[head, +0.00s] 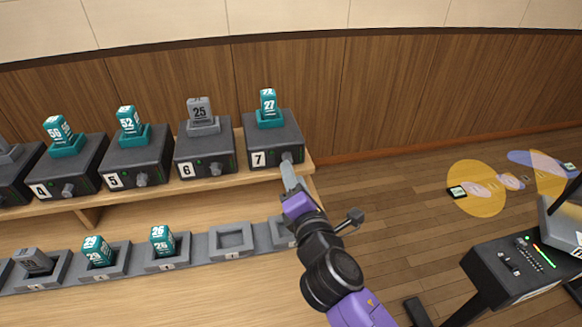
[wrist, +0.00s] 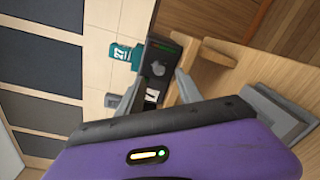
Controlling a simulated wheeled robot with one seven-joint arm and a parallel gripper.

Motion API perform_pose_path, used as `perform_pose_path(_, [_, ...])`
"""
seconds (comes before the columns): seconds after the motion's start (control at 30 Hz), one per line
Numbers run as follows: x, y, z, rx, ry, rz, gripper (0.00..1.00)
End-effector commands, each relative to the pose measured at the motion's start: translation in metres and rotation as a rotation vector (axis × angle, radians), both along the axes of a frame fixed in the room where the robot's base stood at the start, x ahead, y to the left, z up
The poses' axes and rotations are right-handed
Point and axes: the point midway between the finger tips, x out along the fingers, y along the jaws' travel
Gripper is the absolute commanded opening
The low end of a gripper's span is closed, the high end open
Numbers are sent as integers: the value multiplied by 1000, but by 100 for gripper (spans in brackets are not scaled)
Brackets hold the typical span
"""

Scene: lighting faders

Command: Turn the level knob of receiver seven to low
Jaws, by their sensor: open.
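Receiver seven (head: 271,139) is a dark grey box with a white "7" label at the right end of the shelf. A teal block marked 27 (head: 268,104) stands in the holder on its top. Its level knob (head: 286,157) is on the front face, partly hidden by my gripper in the head view. In the wrist view the knob (wrist: 157,69) is a small grey shape on the dark front face. My gripper (head: 288,174) is in front of the knob. In the wrist view its two fingers (wrist: 158,93) are apart, on either side below the knob. Contact cannot be told.
Receiver six (head: 204,156) stands close on the left, with more receivers beyond. A lower row of grey holders (head: 231,240) carries some blocks. A black console (head: 512,268) with faders stands at the lower right.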

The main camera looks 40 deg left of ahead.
Motion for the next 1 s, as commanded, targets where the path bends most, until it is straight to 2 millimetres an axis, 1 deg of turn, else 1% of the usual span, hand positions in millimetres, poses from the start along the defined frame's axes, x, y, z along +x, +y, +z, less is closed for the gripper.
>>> perform_pose_path(0.03, [-4, -6, 2, 3, 2, -2, 42])
perform_pose_path(0.1, [-9, -12, 1, 0, 1, -1, 42])
perform_pose_path(0.3, [-18, -22, 2, 1, 1, 0, 42])
perform_pose_path(1.0, [-21, -23, 3, 19, 18, 1, 42])
